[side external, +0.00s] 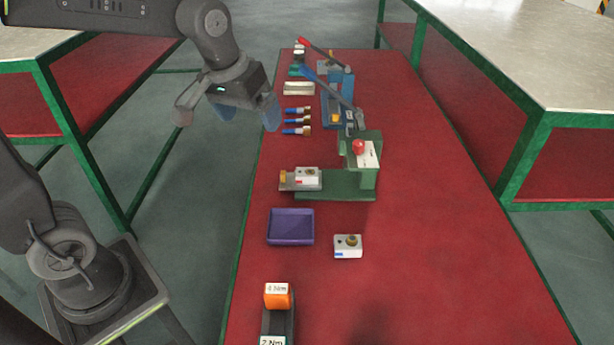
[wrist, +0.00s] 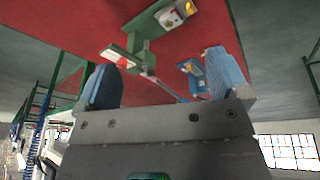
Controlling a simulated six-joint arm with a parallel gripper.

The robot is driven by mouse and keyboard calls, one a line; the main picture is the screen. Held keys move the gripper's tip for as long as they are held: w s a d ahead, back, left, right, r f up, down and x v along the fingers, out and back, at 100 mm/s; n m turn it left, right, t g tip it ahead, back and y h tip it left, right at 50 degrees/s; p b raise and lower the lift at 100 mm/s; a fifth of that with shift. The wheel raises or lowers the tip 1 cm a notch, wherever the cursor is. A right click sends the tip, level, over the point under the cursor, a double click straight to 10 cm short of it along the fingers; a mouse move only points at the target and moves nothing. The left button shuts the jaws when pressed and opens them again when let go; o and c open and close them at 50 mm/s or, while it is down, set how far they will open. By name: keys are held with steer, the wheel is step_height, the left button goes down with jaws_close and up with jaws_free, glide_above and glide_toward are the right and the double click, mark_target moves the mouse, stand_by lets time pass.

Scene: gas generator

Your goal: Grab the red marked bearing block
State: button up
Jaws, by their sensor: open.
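The white bearing block with a red mark (side external: 307,176) sits on the left end of the green press's base in the side view.
The green press (side external: 350,186) with its red-knobbed lever rises right beside the block. A purple tray (side external: 291,227), an orange block (side external: 277,296), several blue-and-brass parts (side external: 297,121) and a blue press (side external: 336,105) share the red table (side external: 440,240). Its right side is clear.

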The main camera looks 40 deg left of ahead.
steer(key=w+a+f+n+g, duration=0.25)
steer(key=w+f, duration=0.55)
steer(key=w, duration=0.4)
steer(key=n, duration=0.3)
glide_above(307, 172)
steer(key=shift+g, duration=0.45)
steer(key=f, duration=1.1)
steer(key=shift+s+a+f, duration=0.15)
steer(key=shift+s, duration=0.1)
steer(key=shift+w+f, duration=0.15)
steer(key=shift+f, duration=0.55)
step_height(307, 172, down, 7)
steer(key=shift+w+r, duration=0.15)
steer(key=shift+r, duration=0.05)
steer(key=shift+c, duration=0.2)
steer(key=shift+r, duration=0.1)
steer(key=c, duration=1.2)
